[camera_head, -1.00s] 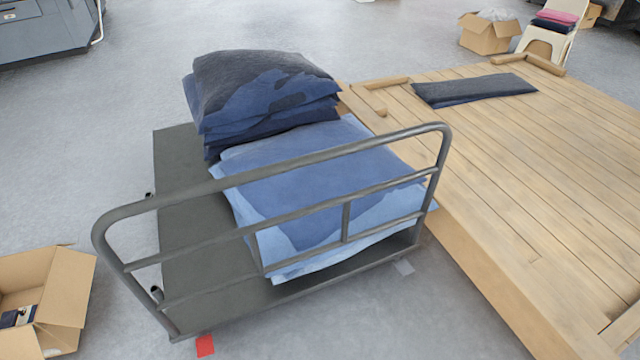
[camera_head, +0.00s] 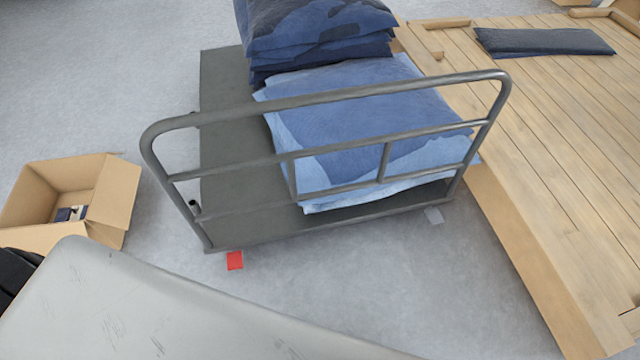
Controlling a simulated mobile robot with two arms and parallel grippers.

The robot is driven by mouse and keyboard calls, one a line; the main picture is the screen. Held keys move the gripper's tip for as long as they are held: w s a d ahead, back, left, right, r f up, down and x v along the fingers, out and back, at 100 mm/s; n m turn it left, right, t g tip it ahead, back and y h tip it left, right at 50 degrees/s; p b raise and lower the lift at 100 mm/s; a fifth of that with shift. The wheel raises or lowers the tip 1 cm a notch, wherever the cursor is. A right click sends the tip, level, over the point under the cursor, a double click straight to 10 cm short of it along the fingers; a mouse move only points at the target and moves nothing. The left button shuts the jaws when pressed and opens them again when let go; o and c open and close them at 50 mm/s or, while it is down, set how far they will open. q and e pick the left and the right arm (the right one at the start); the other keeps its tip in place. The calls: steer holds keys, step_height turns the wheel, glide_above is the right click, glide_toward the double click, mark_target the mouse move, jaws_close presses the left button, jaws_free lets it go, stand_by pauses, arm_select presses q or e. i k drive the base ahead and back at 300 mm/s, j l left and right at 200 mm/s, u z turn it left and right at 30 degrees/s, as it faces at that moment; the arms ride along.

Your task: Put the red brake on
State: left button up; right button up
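The red brake (camera_head: 235,260) is a small red pedal low at the near left corner of the cart, just above the floor. The cart (camera_head: 222,140) is a dark grey platform trolley with a tubular metal handle frame (camera_head: 330,97) on its near side. Neither of my grippers is in view.
Folded blue fabric stacks (camera_head: 370,110) lie on the cart. A wooden platform (camera_head: 545,150) stands close on the right. An open cardboard box (camera_head: 112,195) is on the left. A large scuffed grey surface (camera_head: 150,310) fills the lower left. Floor is clear before the cart's right half.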

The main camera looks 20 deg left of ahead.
mark_target(234, 258)
steer(key=j+u, duration=0.1)
steer(key=u, duration=1.45)
